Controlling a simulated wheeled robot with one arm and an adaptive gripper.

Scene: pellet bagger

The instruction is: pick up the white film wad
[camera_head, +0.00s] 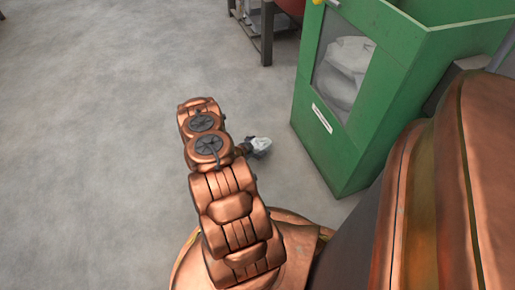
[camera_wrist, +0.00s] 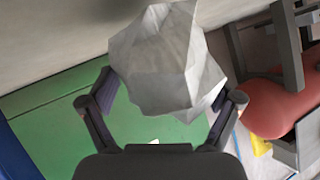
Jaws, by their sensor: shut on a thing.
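The white film wad (camera_wrist: 160,62) is a crumpled, faceted pale lump. In the wrist view it sits between the two fingers of my gripper (camera_wrist: 160,100), which is shut on it. My gripper (camera_head: 250,146) is mostly hidden there behind the arm. The wad appears apart from the cabinet, but I cannot tell its height above the floor.
A green cabinet (camera_head: 338,150) with a window showing white material stands to the right. A dark-legged stand (camera_head: 267,35) is at the back. The grey floor (camera_head: 90,150) on the left is clear. The wrist view shows a red rounded object (camera_wrist: 270,108) at right.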

